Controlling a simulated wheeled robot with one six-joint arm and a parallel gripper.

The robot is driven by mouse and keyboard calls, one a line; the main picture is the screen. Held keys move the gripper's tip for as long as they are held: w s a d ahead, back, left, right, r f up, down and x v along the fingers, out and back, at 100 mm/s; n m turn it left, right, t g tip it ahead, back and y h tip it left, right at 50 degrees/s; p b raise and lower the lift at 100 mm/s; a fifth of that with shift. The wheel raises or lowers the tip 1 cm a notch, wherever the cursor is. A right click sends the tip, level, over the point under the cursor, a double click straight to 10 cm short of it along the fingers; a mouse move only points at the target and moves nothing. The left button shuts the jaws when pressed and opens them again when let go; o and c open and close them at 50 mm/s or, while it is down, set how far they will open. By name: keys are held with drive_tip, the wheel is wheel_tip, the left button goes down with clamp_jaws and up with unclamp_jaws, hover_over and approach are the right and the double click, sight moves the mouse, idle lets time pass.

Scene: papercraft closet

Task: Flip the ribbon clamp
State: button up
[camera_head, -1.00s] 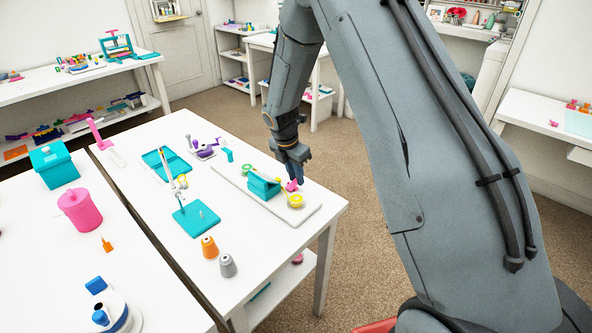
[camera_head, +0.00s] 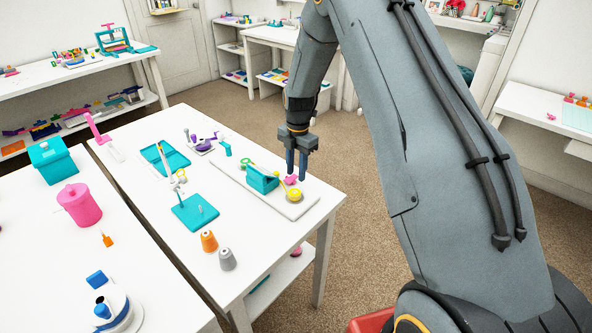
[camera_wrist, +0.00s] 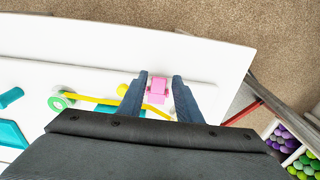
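A small pink piece (camera_head: 291,180), which I take to be the ribbon clamp, sits at the near right part of a white board (camera_head: 230,178) on the white table. Beside it are a teal block (camera_head: 262,181) and a yellow round part (camera_head: 294,195). My gripper (camera_head: 297,174) points down at the pink piece with its fingers apart. In the wrist view the pink piece (camera_wrist: 158,88) lies between the two fingers (camera_wrist: 159,78), with a narrow gap on each side. The lower parts of the board are hidden behind my wrist there.
Teal trays (camera_head: 165,158), a teal plate with a pin (camera_head: 195,213), an orange spool (camera_head: 209,241) and a grey spool (camera_head: 227,259) stand on the same table. The table's right edge is close to the board. Carpet lies beyond.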

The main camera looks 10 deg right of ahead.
drive_tip(key=shift+o, duration=0.3)
drive_tip(key=shift+w+r, duration=0.1)
drive_tip(key=shift+r, duration=0.2)
wheel_tip(320, 180, up, 7)
drive_tip(key=b, duration=0.2)
drive_tip(key=shift+d+r, duration=0.1)
idle(0.4)
drive_tip(key=s+r+m+t, duration=0.1)
drive_tip(key=s+r+m, duration=0.1)
drive_tip(key=s+m, duration=1)
drive_tip(key=s+r+m, duration=0.3)
drive_tip(key=s+m, duration=0.9)
drive_tip(key=s, duration=0.6)
drive_tip(key=shift+r+m+t, duration=0.25)
drive_tip(key=shift+m+t, duration=0.15)
